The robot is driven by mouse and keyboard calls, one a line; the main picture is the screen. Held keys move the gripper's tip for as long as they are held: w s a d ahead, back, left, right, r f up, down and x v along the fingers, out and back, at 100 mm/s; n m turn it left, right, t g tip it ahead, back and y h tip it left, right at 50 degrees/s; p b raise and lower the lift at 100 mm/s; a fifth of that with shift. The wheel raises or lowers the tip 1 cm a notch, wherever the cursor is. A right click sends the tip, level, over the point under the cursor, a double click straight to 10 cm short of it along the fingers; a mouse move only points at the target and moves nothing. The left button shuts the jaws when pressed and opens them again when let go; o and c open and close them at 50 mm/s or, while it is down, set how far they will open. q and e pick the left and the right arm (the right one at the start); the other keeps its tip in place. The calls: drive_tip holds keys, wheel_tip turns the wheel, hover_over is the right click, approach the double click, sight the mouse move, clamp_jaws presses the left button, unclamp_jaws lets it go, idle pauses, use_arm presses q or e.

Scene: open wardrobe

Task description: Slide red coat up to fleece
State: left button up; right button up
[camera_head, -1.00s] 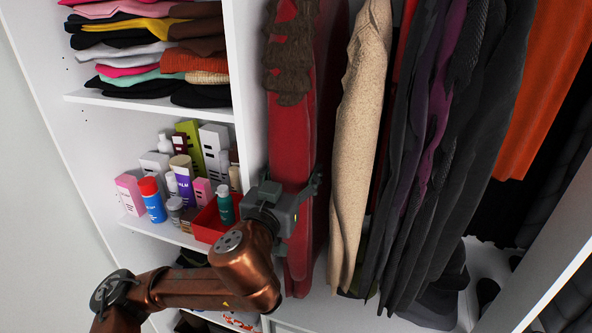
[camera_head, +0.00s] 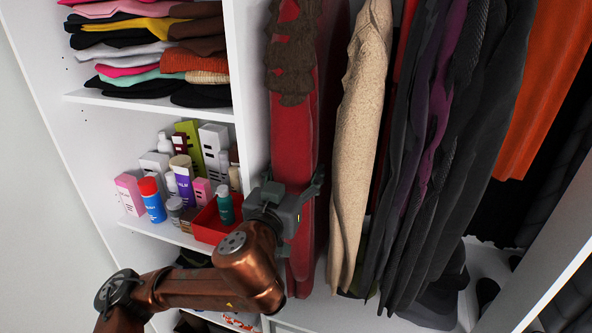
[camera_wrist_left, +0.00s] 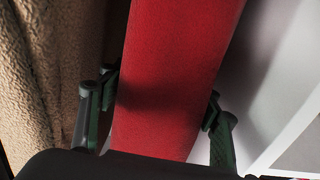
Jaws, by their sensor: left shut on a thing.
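The red coat (camera_head: 293,150) with brown fur trim hangs at the left end of the wardrobe's hanging section. In the left wrist view the red coat (camera_wrist_left: 170,75) fills the middle, between the fingers. My left gripper (camera_head: 300,190) is shut on the lower part of the coat; in the left wrist view its fingers (camera_wrist_left: 160,115) sit on both sides of it. The beige fleece (camera_head: 358,140) hangs just right of the coat, with a narrow gap between them. The fleece (camera_wrist_left: 45,70) also shows at the left of the wrist view. My right gripper is not in view.
A white partition (camera_head: 246,90) stands close left of the coat. Left shelves hold folded clothes (camera_head: 150,50), bottles and boxes, and a red tray (camera_head: 207,224). Dark garments (camera_head: 430,160) and an orange one (camera_head: 545,90) hang right of the fleece.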

sight(303, 184)
use_arm(q)
drive_tip(key=shift+s+d, duration=0.25)
drive_tip(key=shift+d, duration=0.7)
drive_tip(key=shift+s+d, duration=0.15)
drive_tip(key=shift+d, duration=0.15)
drive_tip(key=o, duration=2.2)
drive_tip(key=shift+c, duration=0.2)
drive_tip(key=shift+v, duration=3.75)
